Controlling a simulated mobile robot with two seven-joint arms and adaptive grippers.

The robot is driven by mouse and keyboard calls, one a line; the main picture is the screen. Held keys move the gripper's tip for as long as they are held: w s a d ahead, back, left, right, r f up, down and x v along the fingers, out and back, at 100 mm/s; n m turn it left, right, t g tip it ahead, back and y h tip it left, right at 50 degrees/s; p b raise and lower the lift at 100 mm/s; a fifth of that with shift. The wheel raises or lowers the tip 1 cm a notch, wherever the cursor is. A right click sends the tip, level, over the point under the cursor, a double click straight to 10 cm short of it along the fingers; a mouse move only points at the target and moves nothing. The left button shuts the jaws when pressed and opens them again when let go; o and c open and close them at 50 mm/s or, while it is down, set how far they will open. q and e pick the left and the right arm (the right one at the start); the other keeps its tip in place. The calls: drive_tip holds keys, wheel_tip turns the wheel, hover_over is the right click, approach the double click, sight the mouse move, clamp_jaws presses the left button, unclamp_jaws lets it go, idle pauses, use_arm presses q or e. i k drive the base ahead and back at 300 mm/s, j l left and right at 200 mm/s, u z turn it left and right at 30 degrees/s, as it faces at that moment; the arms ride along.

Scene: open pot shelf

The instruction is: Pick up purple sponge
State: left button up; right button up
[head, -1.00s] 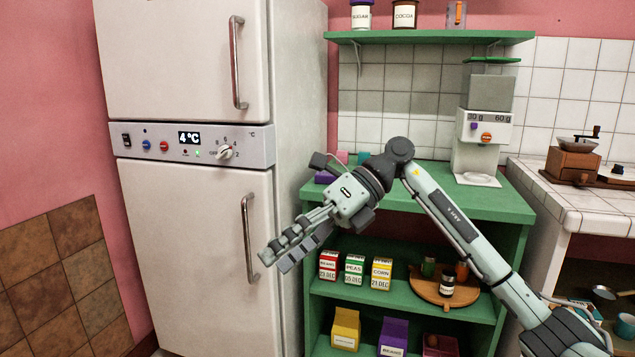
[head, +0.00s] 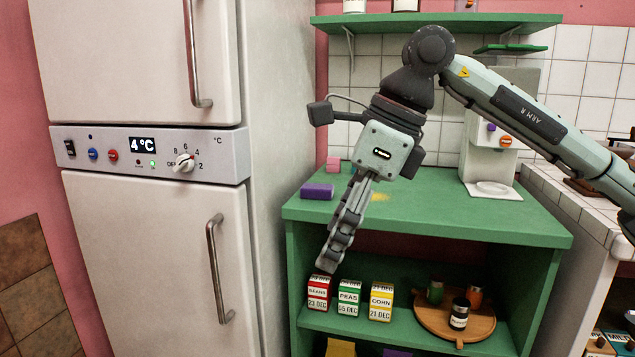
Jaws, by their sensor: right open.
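The purple sponge (head: 318,191) lies flat on the green top of the open shelf unit, near its left edge. My right gripper (head: 335,262) points downward just right of and in front of the sponge, apart from it in the picture. It is seen nearly edge-on, open, with nothing between its fingers. A pink block (head: 333,164) stands behind the sponge. My left gripper is not in view.
The fridge (head: 150,260) stands close on the left. Beans, peas (head: 349,298) and corn boxes and a round wooden tray (head: 425,331) are on the shelf below. A dispenser (head: 490,150) stands at the back right.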

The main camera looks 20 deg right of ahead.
sight(308, 190)
drive_tip(key=i+l, duration=0.25)
drive_tip(key=i, duration=0.2)
drive_tip(key=i+l, duration=0.2)
drive_tip(key=i, duration=0.25)
drive_tip(key=i+l, duration=0.25)
drive_tip(key=i, duration=0.15)
